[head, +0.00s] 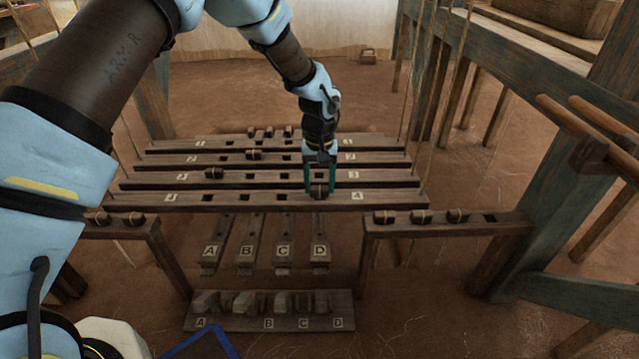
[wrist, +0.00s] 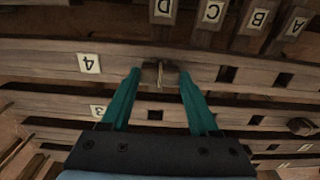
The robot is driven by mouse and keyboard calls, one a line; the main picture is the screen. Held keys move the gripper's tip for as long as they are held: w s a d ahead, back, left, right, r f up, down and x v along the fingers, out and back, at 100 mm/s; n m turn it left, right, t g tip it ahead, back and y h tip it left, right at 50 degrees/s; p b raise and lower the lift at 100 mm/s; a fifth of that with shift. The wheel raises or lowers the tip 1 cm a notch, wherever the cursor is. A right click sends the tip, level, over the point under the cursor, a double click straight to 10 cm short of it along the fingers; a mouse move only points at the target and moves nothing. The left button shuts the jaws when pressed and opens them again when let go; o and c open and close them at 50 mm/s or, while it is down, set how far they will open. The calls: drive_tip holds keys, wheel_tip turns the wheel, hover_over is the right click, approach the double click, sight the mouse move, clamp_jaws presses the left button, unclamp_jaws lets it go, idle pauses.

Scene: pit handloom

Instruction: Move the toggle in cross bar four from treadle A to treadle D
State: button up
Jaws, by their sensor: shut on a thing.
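Cross bar four (head: 155,202) is the nearest of the slatted bars, with number plates at both ends. Its wooden toggle (head: 319,191) is at the rightmost hole position, in line with treadle D (head: 319,240). My gripper (head: 319,188) points down with its teal fingers on either side of that toggle and is shut on it. In the wrist view the toggle (wrist: 160,74) sits between the fingertips, at the bar's face below label D. How deep it sits in the hole is hidden. The other three holes of bar four are empty, including the one above treadle A (head: 211,246).
Bar three has a toggle (head: 213,173) at its left hole; bar two has a toggle (head: 253,155) at its second. Side racks with toggles stand left (head: 120,229) and right (head: 445,228). A lettered block (head: 265,324) lies in front. Cords hang at both bar ends.

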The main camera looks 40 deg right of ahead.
sight(320, 188)
drive_tip(key=o, duration=1.4)
wheel_tip(320, 188, up, 11)
drive_tip(key=p, duration=0.3)
drive_tip(key=shift+f, duration=0.1)
